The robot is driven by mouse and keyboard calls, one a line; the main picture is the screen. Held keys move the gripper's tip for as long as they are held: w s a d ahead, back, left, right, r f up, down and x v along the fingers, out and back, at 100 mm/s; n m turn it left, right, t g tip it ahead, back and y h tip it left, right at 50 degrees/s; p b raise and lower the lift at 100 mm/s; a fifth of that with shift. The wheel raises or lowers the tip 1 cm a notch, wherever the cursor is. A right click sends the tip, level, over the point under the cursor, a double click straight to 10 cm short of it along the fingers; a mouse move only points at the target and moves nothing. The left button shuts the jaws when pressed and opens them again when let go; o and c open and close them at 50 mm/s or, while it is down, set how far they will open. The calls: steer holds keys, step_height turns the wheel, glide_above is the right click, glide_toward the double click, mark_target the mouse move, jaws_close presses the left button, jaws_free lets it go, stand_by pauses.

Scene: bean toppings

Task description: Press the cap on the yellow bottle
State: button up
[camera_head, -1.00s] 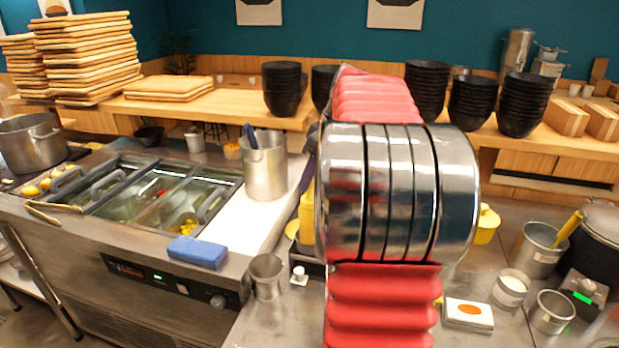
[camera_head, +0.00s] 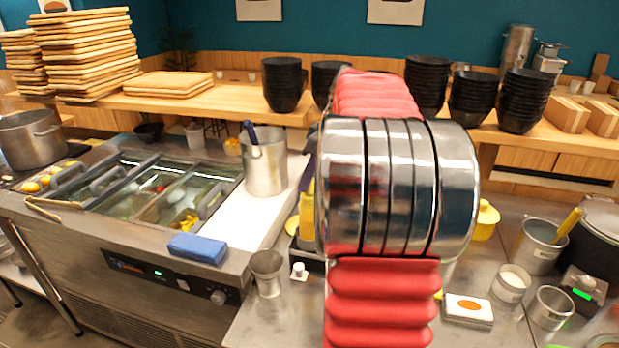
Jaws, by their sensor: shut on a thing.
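A yellow bottle (camera_head: 307,212) stands on the counter behind my arm. Only a narrow strip of its left side shows, and my arm hides the rest. I cannot make out its top or a cap on it. A small white-topped piece (camera_head: 299,270) stands in front of it, but I cannot tell what it is. My silver and red arm fills the middle of the view. My gripper is hidden behind it, so its fingers and anything between them do not show.
A metal container (camera_head: 265,165) with a blue handle stands on the white board. A metal cup (camera_head: 267,272) and blue sponge (camera_head: 197,248) are at left. At right are a yellow lidded pot (camera_head: 485,220), metal cups and a white box (camera_head: 468,309). Black bowls (camera_head: 425,88) are stacked behind.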

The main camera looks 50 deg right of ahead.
steer(key=shift+f, duration=0.1)
steer(key=o, duration=0.8)
steer(key=shift+o, duration=0.5)
steer(key=o, duration=0.4)
steer(key=shift+r, duration=3.25)
jaws_close()
